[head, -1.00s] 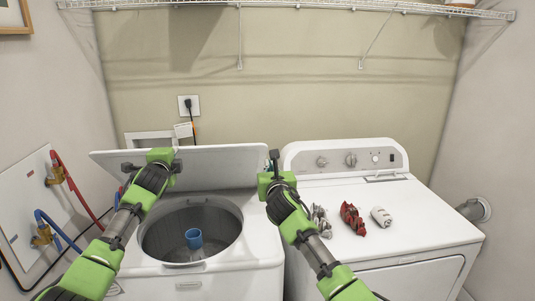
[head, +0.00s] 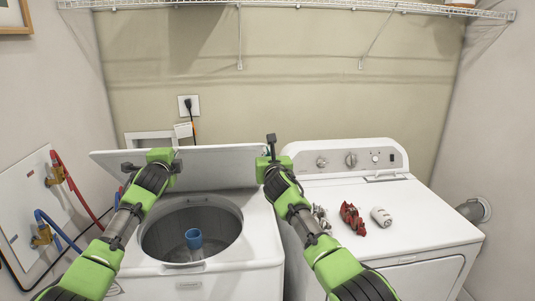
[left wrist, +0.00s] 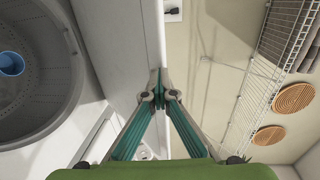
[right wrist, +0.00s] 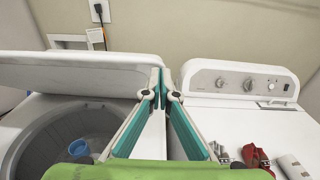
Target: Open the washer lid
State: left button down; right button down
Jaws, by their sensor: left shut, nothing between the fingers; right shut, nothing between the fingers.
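The white washer (head: 262,225) stands at the left with its lid (head: 225,155) raised and tilted back, showing the round drum (head: 165,240). My left gripper (head: 160,157) is shut and empty by the left half of the lid. In the left wrist view its fingertips (left wrist: 159,85) meet near the lid's edge; whether they touch it I cannot tell. My right gripper (head: 268,160) is shut and empty near the lid's right end. In the right wrist view its closed tips (right wrist: 160,82) show in front of the lid's right end; contact is unclear.
A blue cup-shaped part (head: 194,238) sits in the drum. The dryer (head: 425,225) stands to the right, with red (head: 352,217) and white (head: 382,216) rolled cloths on top. A wire shelf (head: 300,5) hangs above. Red and blue hoses (head: 75,190) are at the left wall.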

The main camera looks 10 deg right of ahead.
jog(key=shift+w+r+g, duration=0.3)
jog(key=shift+w+r, duration=0.65)
jog(key=shift+w, duration=0.15)
pick_arm(q)
jog(key=c, duration=2.4)
grip_release()
